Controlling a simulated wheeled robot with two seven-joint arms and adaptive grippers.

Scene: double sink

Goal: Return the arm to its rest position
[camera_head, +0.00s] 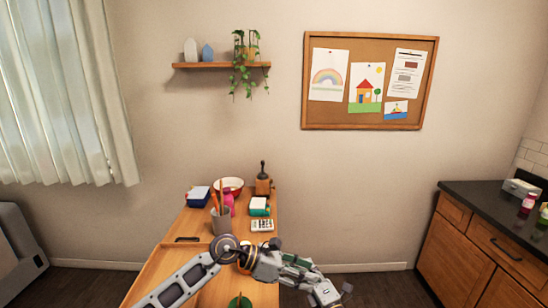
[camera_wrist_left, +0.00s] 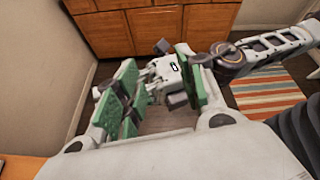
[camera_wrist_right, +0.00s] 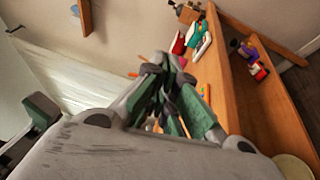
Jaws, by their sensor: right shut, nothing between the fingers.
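My left arm (camera_head: 180,285) comes in from the lower left of the head view, and its gripper (camera_head: 302,265) hangs past the desk's right edge. In the left wrist view the left gripper (camera_wrist_left: 157,88) has its green-padded fingers apart. Grey and white arm parts (camera_wrist_left: 240,62) show beyond them, and I cannot tell whether they touch. In the right wrist view my right gripper (camera_wrist_right: 160,75) has its fingers together with nothing between them, pointing toward the wall and desk. In the head view it is not clearly distinguishable.
A wooden desk (camera_head: 155,277) holds a pencil cup (camera_head: 220,221), a bowl (camera_head: 230,184), a calculator (camera_head: 262,225) and boxes. A dark counter (camera_head: 482,208) over wooden cabinets (camera_head: 470,252) stands at right. Floor (camera_head: 385,288) between them is clear. A striped rug (camera_wrist_left: 270,98) shows in the left wrist view.

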